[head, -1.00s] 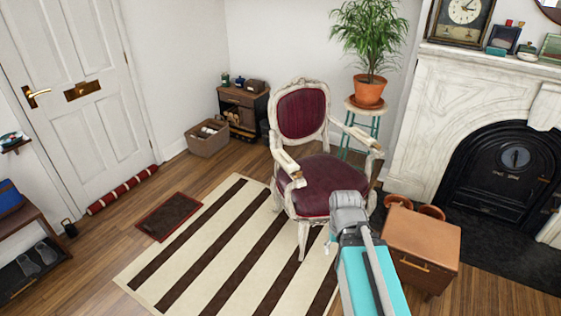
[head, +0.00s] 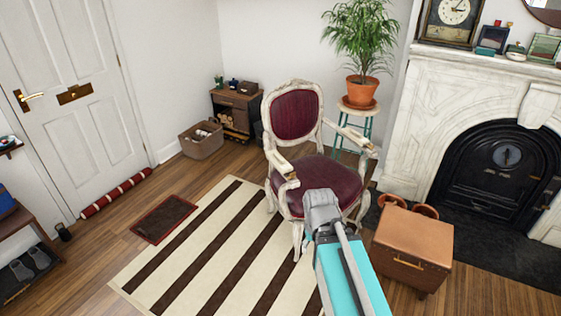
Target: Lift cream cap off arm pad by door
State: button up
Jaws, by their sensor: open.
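The white-framed chair (head: 296,109) with burgundy upholstery stands on the striped rug. Its door-side arm is at the left, and a pale cream cap (head: 279,161) appears to lie along its pad. The cap is hard to separate from the pale wood. The other arm (head: 354,137) looks similarly cream on top. My gripper (head: 309,238) is at the far end of my teal arm, low in front of the chair. It is open and apart from the cap, right of and below it in the picture. My grey wrist hides most of it and part of the chair's front.
A brown leather box (head: 413,246) stands right of my arm, by the fireplace (head: 500,165). A potted plant (head: 362,90) on a stool is behind the chair. The striped rug (head: 205,250) is clear left of the chair, towards the door (head: 75,95).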

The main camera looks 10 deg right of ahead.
aim_at(278, 160)
jog(key=i, duration=1)
